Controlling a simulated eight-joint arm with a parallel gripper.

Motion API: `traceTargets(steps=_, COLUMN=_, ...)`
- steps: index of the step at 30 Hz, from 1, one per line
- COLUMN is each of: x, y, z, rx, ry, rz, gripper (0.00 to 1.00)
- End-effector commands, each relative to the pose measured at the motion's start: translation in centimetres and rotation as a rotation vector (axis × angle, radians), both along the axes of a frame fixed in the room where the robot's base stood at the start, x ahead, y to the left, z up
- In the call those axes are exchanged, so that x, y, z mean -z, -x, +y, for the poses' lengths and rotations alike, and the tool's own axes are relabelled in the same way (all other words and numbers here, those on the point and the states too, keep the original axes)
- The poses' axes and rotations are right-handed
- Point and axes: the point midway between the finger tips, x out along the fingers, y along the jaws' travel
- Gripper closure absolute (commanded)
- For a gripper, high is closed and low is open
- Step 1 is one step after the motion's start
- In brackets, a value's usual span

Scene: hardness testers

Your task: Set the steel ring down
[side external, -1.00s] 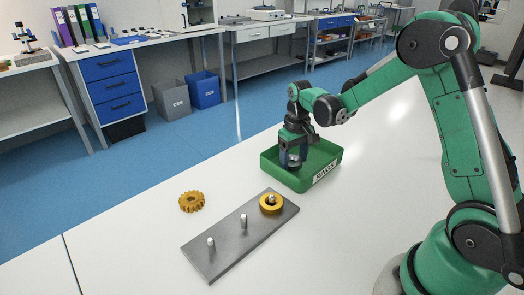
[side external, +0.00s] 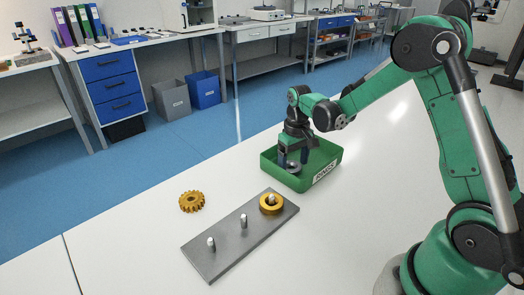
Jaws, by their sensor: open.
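A green tray labelled RINGS (side external: 326,171) stands on the white table in front of my arm. My gripper (side external: 293,159) points down into the tray, with its fingers spread. The steel ring (side external: 293,167), small and grey, shows low between the fingertips, inside the tray. The fingers partly hide it, and I cannot tell whether it rests on the tray floor or touches a finger.
A grey plate (side external: 226,249) with three upright pegs lies left of and nearer than the tray. A brass gear (side external: 192,201) lies to the left. The table around them is clear.

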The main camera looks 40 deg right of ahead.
Motion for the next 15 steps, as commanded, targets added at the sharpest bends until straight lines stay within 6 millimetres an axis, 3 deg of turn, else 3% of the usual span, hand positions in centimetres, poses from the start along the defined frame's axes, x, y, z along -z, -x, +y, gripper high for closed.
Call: traceTargets(steps=15, x=-9.8, y=0.0, z=0.0, rx=0.0, ry=0.0, rz=0.0, gripper=0.23)
